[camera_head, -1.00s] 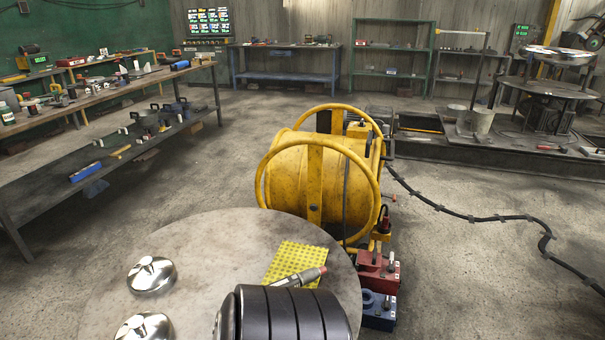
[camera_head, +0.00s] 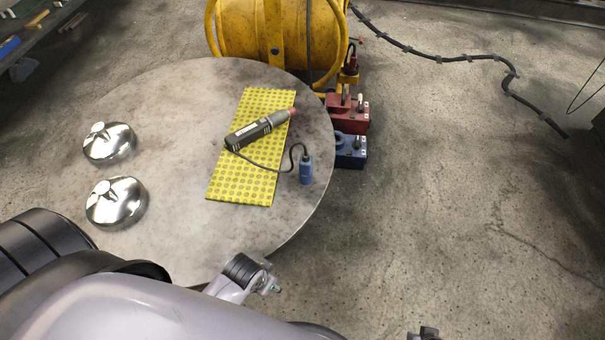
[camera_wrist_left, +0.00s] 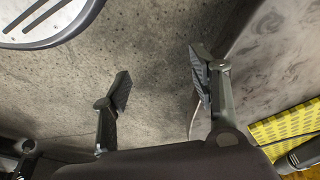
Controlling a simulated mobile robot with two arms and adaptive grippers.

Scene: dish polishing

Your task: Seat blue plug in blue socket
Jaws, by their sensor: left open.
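A blue socket box (camera_head: 350,150) sits beyond the table's right edge, beside a red socket box (camera_head: 347,112). The blue box is partly hidden by the table. My left gripper (camera_wrist_left: 160,80) is open and empty over the floor beside the table in the left wrist view. In the head view my arm covers the lower left. My right gripper is not seen.
The yellow dotted mat (camera_head: 228,182) lies on the round table (camera_head: 180,90). Two shiny metal lids (camera_head: 110,148) (camera_head: 112,208) are at its left. A dark cable (camera_head: 430,53) crosses the floor. The floor at right is mostly clear.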

